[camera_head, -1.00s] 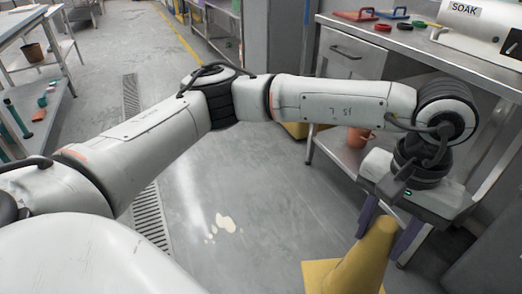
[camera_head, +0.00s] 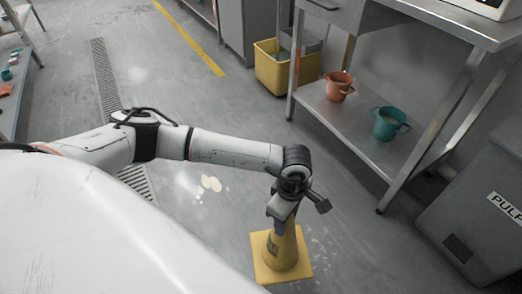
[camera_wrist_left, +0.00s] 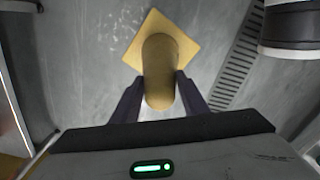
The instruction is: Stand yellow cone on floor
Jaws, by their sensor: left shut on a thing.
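The yellow cone (camera_head: 282,254) is upright, base down, at the lower middle of the head view. Its square base (camera_head: 268,272) looks to be at or very near the grey floor; I cannot tell if it touches. My left gripper (camera_head: 281,222) is above the cone and shut on its upper part. In the left wrist view the cone (camera_wrist_left: 158,70) lies between the two dark fingers of the left gripper (camera_wrist_left: 160,92), with the square base beyond. My right gripper is not in view.
A pale spill (camera_head: 211,183) lies on the floor left of the cone. A steel table's lower shelf (camera_head: 345,125) holds an orange pot (camera_head: 339,86) and a teal pot (camera_head: 390,123). A yellow bucket (camera_head: 283,66) stands behind. A grey bin (camera_head: 475,215) is at right. A floor drain (camera_head: 106,75) runs at left.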

